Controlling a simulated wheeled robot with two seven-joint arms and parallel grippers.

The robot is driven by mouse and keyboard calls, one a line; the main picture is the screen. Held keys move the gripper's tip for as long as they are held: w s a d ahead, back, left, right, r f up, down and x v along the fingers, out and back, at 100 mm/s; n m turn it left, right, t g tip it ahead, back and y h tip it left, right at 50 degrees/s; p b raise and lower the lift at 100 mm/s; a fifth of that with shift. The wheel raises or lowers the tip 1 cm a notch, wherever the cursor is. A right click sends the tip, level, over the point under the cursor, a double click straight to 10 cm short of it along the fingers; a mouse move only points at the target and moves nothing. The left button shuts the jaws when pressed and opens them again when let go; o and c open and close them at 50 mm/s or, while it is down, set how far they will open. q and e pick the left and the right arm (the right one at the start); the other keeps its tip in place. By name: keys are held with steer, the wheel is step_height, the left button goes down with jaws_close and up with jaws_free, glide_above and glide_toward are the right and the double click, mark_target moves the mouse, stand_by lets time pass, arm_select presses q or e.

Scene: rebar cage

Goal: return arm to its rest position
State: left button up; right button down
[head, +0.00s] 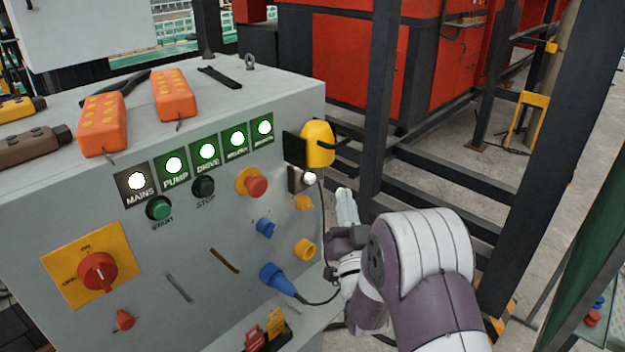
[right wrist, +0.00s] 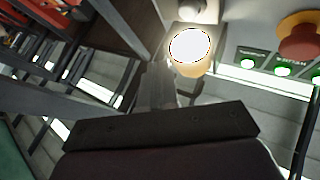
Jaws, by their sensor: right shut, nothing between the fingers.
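My right arm (head: 425,265), with white and purple-grey links, comes in from the lower right in the head view. Its gripper (head: 346,205) is shut and empty, just right of the grey control cabinet's (head: 215,265) right edge, pointing up in the picture. In the right wrist view the shut fingers (right wrist: 157,88) stick out beyond the dark gripper body. A bright white lamp (right wrist: 190,46) lies just past the fingertips there. I cannot tell how near the fingers are to the cabinet. My left gripper is out of view.
The cabinet face carries a red emergency button (head: 256,187), a red rotary switch (head: 97,272), a blue plug (head: 277,279) with a cable and lit green lamps (head: 207,151). Orange pendants (head: 174,95) lie on top. Dark steel posts (head: 379,100) stand behind my right arm.

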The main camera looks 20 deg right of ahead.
step_height(320, 180, down, 10)
steer(key=w+g+y, duration=0.2)
steer(key=g, duration=0.4)
steer(key=s+a+f+n+g+y+p, duration=0.2)
steer(key=s+a+f+g+p, duration=0.1)
steer(key=s+f+g, duration=0.3)
steer(key=s+a+r+n+g+y+p, duration=0.25)
steer(key=s+a+g+p, duration=0.25)
steer(key=s+g, duration=0.45)
steer(key=s+a+r+n+p, duration=0.1)
steer(key=s+a+r+p, duration=0.2)
steer(key=r, duration=0.4)
steer(key=shift+s+a+r+p, duration=0.3)
steer(key=shift+s+a, duration=0.2)
steer(key=shift+s, duration=0.1)
